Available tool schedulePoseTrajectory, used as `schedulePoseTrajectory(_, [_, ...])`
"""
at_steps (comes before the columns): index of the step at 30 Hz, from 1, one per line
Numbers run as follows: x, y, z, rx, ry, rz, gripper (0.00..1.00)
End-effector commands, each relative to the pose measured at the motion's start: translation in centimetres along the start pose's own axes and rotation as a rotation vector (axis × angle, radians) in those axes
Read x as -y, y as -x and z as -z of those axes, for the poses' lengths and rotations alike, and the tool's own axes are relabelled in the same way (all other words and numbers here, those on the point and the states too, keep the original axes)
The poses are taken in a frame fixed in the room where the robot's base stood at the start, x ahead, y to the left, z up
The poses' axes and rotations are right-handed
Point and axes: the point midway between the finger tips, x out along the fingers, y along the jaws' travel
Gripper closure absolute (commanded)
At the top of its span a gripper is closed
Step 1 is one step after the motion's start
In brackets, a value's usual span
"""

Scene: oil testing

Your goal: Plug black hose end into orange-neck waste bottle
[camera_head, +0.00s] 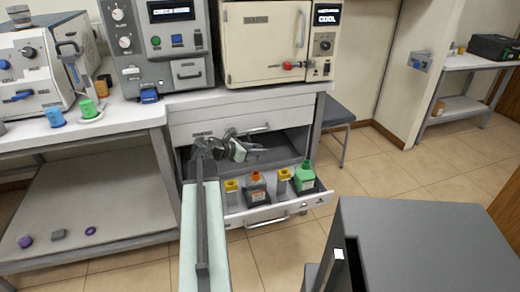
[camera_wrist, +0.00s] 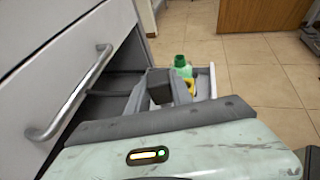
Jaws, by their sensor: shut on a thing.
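The orange-neck bottle (camera_head: 257,190) stands upright in the open lower drawer, dark with a pale label. My gripper (camera_head: 240,150) is over the left back part of that drawer, behind and to the left of the bottle and apart from it. In the wrist view my gripper's dark fingers (camera_wrist: 172,90) are close together, above the drawer. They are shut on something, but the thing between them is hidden. I cannot make out the black hose end or its hose in either view.
The open drawer (camera_head: 262,217) also holds two yellow-necked bottles (camera_head: 284,181) and a green bottle (camera_head: 305,178), which also shows in the wrist view (camera_wrist: 181,66). A shut drawer with a bar handle (camera_wrist: 75,100) is above. Machines crowd the bench.

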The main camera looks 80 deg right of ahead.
Motion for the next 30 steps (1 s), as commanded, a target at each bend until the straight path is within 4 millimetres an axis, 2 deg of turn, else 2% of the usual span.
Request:
schedulePoseTrajectory(4, [-1.1, 0.5, 0.1, 0.000, 0.019, -0.047, 1.00])
schedulePoseTrajectory(11, [-1.6, 0.9, 0.8, 0.000, 0.023, -0.056, 1.00])
schedulePoseTrajectory(24, [-1.6, -0.6, 5.0, 0.000, 0.024, -0.057, 1.00])
schedulePoseTrajectory(30, [-1.6, -1.0, 6.0, 0.000, 0.024, -0.057, 1.00])
